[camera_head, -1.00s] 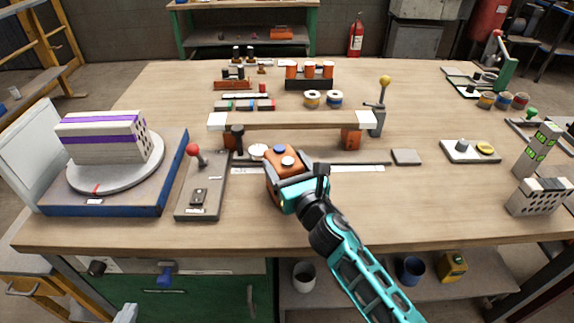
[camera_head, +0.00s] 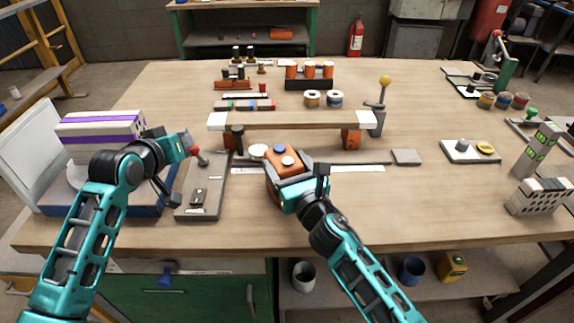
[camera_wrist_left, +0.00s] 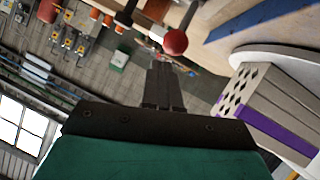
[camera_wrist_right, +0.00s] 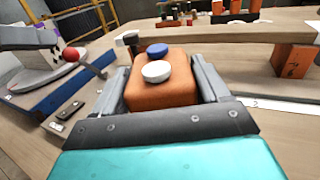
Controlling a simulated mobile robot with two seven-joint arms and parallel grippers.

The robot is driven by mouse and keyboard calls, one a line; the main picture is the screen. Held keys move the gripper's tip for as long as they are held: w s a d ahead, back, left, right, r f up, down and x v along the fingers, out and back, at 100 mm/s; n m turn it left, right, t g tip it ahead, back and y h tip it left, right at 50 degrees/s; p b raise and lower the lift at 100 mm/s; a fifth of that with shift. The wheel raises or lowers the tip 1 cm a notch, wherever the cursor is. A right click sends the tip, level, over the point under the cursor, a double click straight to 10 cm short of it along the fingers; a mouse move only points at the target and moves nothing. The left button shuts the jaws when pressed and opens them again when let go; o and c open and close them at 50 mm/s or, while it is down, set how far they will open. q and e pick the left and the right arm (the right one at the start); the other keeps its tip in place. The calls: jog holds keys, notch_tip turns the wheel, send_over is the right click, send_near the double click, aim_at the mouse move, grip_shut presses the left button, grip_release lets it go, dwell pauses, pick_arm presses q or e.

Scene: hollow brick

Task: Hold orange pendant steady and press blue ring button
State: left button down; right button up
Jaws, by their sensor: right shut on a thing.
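The orange pendant (camera_head: 281,161) is a small box near the table's middle front, with a blue button (camera_head: 280,148) and a white button (camera_head: 288,161) on top. In the right wrist view the blue button (camera_wrist_right: 157,50) is beyond the white button (camera_wrist_right: 156,71). My right gripper (camera_wrist_right: 163,85) is shut on the pendant, a finger on each side. My left gripper (camera_head: 187,144) is in the air at the left, close to the red-knobbed lever and well apart from the pendant. Its fingers (camera_wrist_left: 163,85) look closed together and empty.
The red-knobbed lever (camera_head: 193,149) stands on a grey plate (camera_head: 203,205) between my left gripper and the pendant. A turntable with a striped hollow brick (camera_head: 97,127) is behind my left arm. A beam on orange supports (camera_head: 290,121) stands behind the pendant.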

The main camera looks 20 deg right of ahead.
pick_arm(q)
jog(key=d+r+m+g+h, duration=0.15)
jog(key=d+r+g, duration=0.3)
jog(key=d, duration=0.75)
notch_tip(320, 180, up, 4)
jog(key=g, duration=0.3)
send_over(276, 149)
jog(key=shift+m, duration=0.35)
jog(key=shift+f, duration=4.05)
jog(key=shift+f, duration=0.1)
jog(key=shift+f, duration=0.3)
